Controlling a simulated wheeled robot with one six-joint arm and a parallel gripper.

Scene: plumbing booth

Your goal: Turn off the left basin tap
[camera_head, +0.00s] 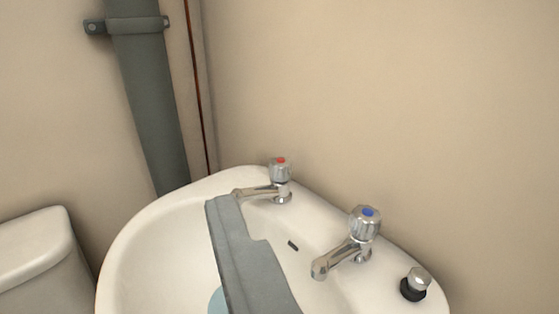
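The left basin tap (279,178) is chrome with a red-marked head and stands at the back of the white basin (150,245). Its spout points left over the bowl. The right tap (364,228) is chrome with a blue-marked head, nearer to me. My gripper (224,203) shows as a grey shape over the basin. Its tip appears just below and left of the left tap's spout, overlapping it in the picture; I cannot tell whether they touch. The fingers are not seen apart. No running water can be made out.
A chrome-topped black fitting (415,284) sits on the basin's right rim. A grey vertical pipe (150,100) with a wall clip stands behind left. A white cistern (38,250) is at lower left. The space above the taps is clear up to the beige wall.

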